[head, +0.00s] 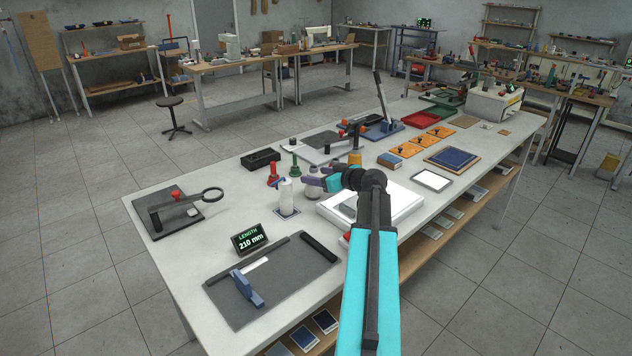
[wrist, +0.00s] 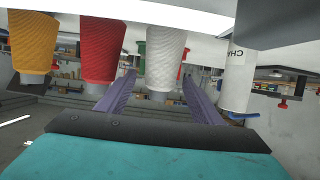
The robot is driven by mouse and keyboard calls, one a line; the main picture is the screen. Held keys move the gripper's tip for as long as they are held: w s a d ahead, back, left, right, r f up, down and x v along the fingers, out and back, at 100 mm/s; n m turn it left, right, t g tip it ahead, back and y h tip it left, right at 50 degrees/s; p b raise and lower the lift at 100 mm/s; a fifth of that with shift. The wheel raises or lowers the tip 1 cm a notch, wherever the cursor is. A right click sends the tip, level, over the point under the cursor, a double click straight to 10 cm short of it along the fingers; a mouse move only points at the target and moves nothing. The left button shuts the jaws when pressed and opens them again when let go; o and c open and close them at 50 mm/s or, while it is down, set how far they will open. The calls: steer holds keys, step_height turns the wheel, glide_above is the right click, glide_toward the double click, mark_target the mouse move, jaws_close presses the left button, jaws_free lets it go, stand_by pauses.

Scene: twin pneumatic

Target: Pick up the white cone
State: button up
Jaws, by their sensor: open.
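The white cone (wrist: 165,58) is near the middle of the wrist view, which shows the table at the top. Its wide end is toward the table. My gripper (wrist: 160,76) is open, with one purple finger to each side of the cone's narrower part. No contact shows, and I cannot tell how far the fingertips reach around it. In the head view my gripper (head: 318,176) is low over the table, and the pale cone (head: 313,192) shows partly behind the fingers.
A red cone (wrist: 100,48) and a yellow cone (wrist: 33,42) stand in a row to the left in the wrist view. A white cylinder (head: 286,196) stands close by. A white tray (head: 400,204) lies beside my gripper.

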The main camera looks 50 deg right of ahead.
steer(key=shift+x, duration=1.1)
steer(key=c, duration=1.2)
